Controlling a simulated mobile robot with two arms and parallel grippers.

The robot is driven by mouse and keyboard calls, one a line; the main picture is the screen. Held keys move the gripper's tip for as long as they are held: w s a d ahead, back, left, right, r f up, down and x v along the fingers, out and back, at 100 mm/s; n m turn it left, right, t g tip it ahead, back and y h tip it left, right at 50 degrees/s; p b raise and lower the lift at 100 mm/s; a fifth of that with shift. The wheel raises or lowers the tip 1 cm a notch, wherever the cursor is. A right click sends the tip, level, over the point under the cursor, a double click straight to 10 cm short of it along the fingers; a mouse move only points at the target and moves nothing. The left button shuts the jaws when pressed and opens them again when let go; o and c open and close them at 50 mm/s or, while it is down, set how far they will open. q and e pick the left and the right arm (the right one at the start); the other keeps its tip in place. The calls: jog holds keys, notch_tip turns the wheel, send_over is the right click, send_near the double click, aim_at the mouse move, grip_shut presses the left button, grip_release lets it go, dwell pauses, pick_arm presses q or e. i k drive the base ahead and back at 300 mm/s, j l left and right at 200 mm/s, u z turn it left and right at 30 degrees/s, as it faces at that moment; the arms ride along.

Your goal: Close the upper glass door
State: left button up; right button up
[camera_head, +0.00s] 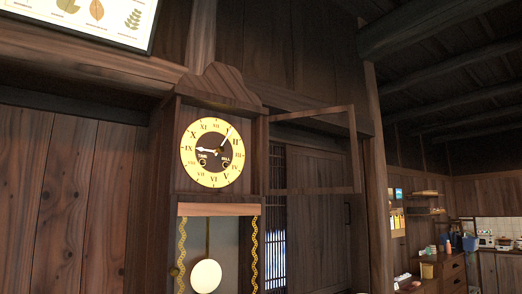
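A wooden wall clock (222,88) stands in the middle of the head view, with a peaked top and a yellow and dark dial (212,153). Its upper glass door (355,150) is a thin dark wooden frame. The door is hinged at the clock's right side and stands open, swung out to the right, so the dial is uncovered. I look through its pane at the wall behind. Below the dial is the pendulum (206,275) between gold patterned strips. Neither of my grippers is in view.
A framed leaf picture (95,18) hangs at the upper left. A wooden post (377,200) stands right of the open door. Shelves and a drawer cabinet (453,270) with small items are farther back at the right. No obstacle shows in front of the clock.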

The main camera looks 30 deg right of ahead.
aim_at(357, 188)
jog(key=l+u, duration=1.25)
jog(key=l, duration=0.15)
jog(key=k+l, duration=0.1)
jog(key=l, duration=0.3)
jog(key=k+l+u, duration=0.1)
jog(key=l, duration=0.35)
jog(key=k+l, duration=0.1)
jog(key=l, duration=0.3)
jog(key=k+l+u, duration=0.15)
jog(key=l, duration=0.25)
jog(key=k+l, duration=0.1)
jog(key=l, duration=0.3)
jog(key=k+l+u, duration=0.1)
jog(key=l, duration=0.3)
jog(key=k+l, duration=0.2)
jog(key=l, duration=0.15)
jog(key=u, duration=0.05)
